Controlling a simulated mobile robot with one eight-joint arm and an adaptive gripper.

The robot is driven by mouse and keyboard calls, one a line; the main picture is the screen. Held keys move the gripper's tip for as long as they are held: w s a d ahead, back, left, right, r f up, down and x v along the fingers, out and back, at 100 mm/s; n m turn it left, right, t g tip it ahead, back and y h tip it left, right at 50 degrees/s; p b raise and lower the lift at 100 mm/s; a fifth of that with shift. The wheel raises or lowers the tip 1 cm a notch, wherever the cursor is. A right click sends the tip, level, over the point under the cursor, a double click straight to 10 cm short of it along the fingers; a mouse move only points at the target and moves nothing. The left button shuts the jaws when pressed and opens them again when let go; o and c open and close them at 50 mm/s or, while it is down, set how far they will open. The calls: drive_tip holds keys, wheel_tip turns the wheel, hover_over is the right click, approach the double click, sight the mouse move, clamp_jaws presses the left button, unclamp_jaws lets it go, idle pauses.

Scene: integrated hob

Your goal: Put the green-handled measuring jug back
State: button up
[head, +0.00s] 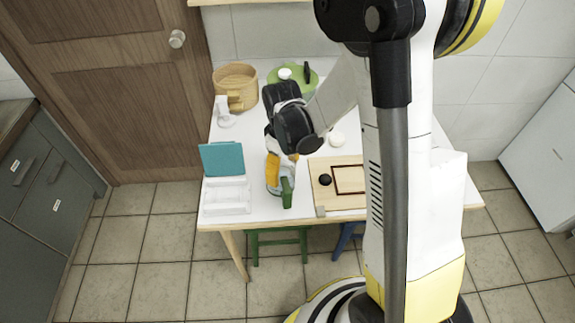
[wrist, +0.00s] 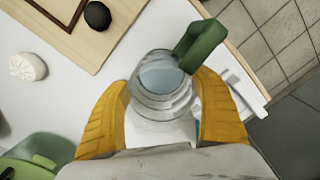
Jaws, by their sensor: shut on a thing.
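The measuring jug (wrist: 163,80) is clear with a green handle (wrist: 199,44). In the wrist view it sits between the two yellow fingers of my gripper (wrist: 168,108), which is shut on it. In the head view my gripper (head: 279,170) is over the front left part of the white table, and the jug's green handle (head: 287,192) points toward the table's front edge. The jug looks upright. I cannot tell whether its base touches the table; my gripper hides much of its body in the head view.
A white box with a raised teal lid (head: 222,159) stands just left of the jug. A wooden board (head: 325,199) with a dark round object (head: 325,180) lies to the right. A wooden round container (head: 236,77) and green pan (head: 306,86) stand behind. A white round item (head: 336,139) lies mid-table.

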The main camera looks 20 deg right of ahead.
idle(0.3)
drive_tip(key=o, duration=1.4)
drive_tip(key=shift+f, duration=0.1)
wheel_tip(320, 180, up, 11)
drive_tip(key=p, duration=0.5)
drive_tip(key=s+r+m+t, duration=0.2)
drive_tip(key=s+r, duration=0.2)
drive_tip(key=r, duration=0.1)
drive_tip(key=s+r+m+t, duration=0.2)
drive_tip(key=s+r, duration=0.2)
drive_tip(key=r, duration=0.1)
drive_tip(key=s+r+m+t, duration=0.3)
drive_tip(key=s+r, duration=0.1)
drive_tip(key=r, duration=0.1)
drive_tip(key=shift+s+a, duration=0.3)
drive_tip(key=shift+s, duration=0.05)
